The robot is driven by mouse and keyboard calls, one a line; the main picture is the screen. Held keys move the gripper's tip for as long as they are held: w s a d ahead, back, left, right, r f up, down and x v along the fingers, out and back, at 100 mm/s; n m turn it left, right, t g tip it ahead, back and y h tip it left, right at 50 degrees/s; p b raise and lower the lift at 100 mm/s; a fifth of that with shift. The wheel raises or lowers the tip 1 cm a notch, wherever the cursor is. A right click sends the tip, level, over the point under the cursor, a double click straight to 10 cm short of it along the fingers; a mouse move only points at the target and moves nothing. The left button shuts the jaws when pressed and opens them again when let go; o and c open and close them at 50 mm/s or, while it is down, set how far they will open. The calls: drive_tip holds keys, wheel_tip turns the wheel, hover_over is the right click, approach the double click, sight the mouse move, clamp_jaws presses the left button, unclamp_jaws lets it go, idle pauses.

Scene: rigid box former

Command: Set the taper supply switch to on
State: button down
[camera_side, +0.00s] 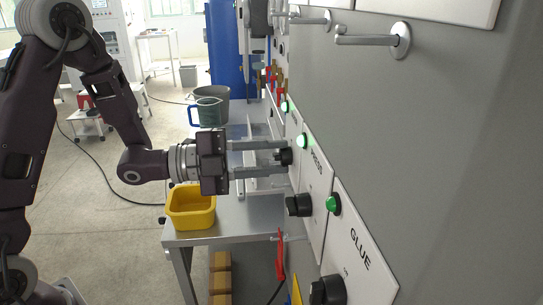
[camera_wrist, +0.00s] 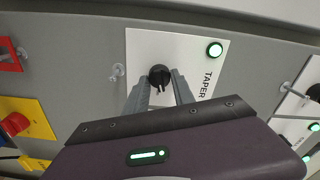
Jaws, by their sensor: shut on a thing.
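The taper supply switch is a black rotary knob (camera_wrist: 160,75) on a white panel marked TAPER (camera_wrist: 185,50) in the wrist view. In the side view the knob (camera_side: 285,157) sits between my fingertips. My gripper (camera_side: 283,158) reaches it straight on and is shut on it, one finger on each side; the fingers also show in the wrist view (camera_wrist: 161,84). The knob's pale mark points toward my gripper's side of the wrist picture. A green lamp (camera_wrist: 214,49) on the same panel glows. The fingers hide part of the knob.
In the side view, the GLUE panel (camera_side: 362,250) with its black knob (camera_side: 327,291) and another knob (camera_side: 298,205) stand nearer the camera. Metal handles (camera_side: 370,41) jut out above. A yellow bin (camera_side: 191,208) and a grey-green jug (camera_side: 208,111) are on the bench below.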

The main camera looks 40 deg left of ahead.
drive_tip(key=shift+f+m, duration=0.1)
drive_tip(key=shift+m, duration=1.7)
drive_tip(key=c, duration=1.1)
unclamp_jaws()
drive_tip(key=v, duration=0.7)
